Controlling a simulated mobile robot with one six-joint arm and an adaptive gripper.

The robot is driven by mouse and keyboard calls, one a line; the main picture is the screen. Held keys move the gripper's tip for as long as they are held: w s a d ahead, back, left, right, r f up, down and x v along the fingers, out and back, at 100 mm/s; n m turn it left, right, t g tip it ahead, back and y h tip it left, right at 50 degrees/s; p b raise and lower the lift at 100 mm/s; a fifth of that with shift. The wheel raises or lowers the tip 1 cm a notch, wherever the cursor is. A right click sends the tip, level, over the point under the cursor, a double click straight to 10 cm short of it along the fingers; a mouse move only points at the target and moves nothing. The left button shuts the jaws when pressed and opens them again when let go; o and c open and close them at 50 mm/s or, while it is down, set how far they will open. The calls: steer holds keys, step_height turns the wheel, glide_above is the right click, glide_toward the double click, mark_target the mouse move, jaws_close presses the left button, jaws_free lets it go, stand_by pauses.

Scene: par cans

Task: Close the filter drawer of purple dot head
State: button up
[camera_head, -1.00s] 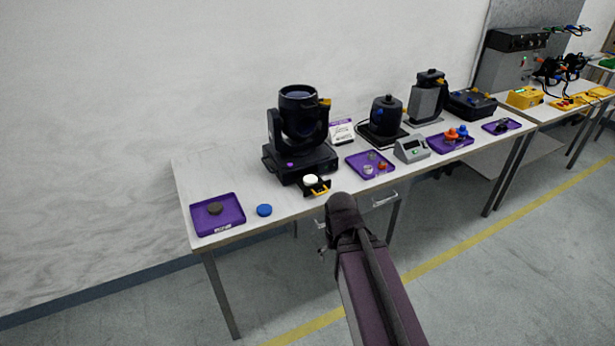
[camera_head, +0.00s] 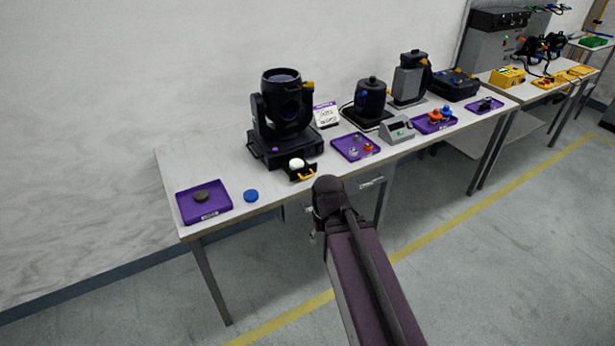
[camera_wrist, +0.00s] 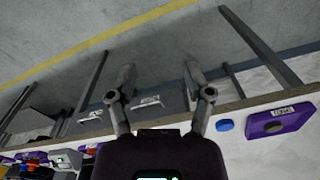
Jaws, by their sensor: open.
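The purple dot head is a black moving-head lamp (camera_head: 283,110) standing on the left table, with a small purple dot on the front of its base. Its filter drawer (camera_head: 302,173) sticks out at the front of the base, with a yellow handle and a white round piece in it. My gripper is mostly hidden by my arm in the head view, in front of the table edge, apart from the drawer. In the wrist view my gripper (camera_wrist: 158,75) is open and empty, fingers spread. The drawer cannot be made out there.
A purple tray (camera_head: 224,212) with a dark disc and a blue disc (camera_head: 251,196) lie left of the lamp. Another purple tray (camera_head: 342,144) and a grey box (camera_head: 397,130) stand to the right. A table drawer handle (camera_head: 372,183) projects below the tabletop. Floor in front is clear.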

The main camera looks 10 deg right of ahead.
steer(key=shift+w+a+f+m+t+y+b, duration=0.15)
steer(key=shift+w+f+y+b, duration=0.05)
steer(key=shift+w+f+b, duration=0.25)
steer(key=shift+w+a+f+m+t+y+b, duration=0.1)
steer(key=shift+w+f+m+t+y+b, duration=0.1)
steer(key=shift+w+f+b, duration=0.15)
jaws_close()
steer(key=w+f+m+t+y+b, duration=0.4)
steer(key=w+m+t+y+b, duration=0.15)
steer(key=w+b, duration=0.4)
steer(key=w+d+r+m+t+h+b, duration=0.1)
steer(key=w+d+r+m+t+b, duration=0.1)
steer(key=w+d+m+t+b, duration=0.4)
steer(key=w+d+m+t, duration=0.2)
steer(key=d, duration=0.1)
steer(key=shift+b, duration=0.35)
steer(key=shift+a+h, duration=0.1)
steer(key=shift+h, duration=0.15)
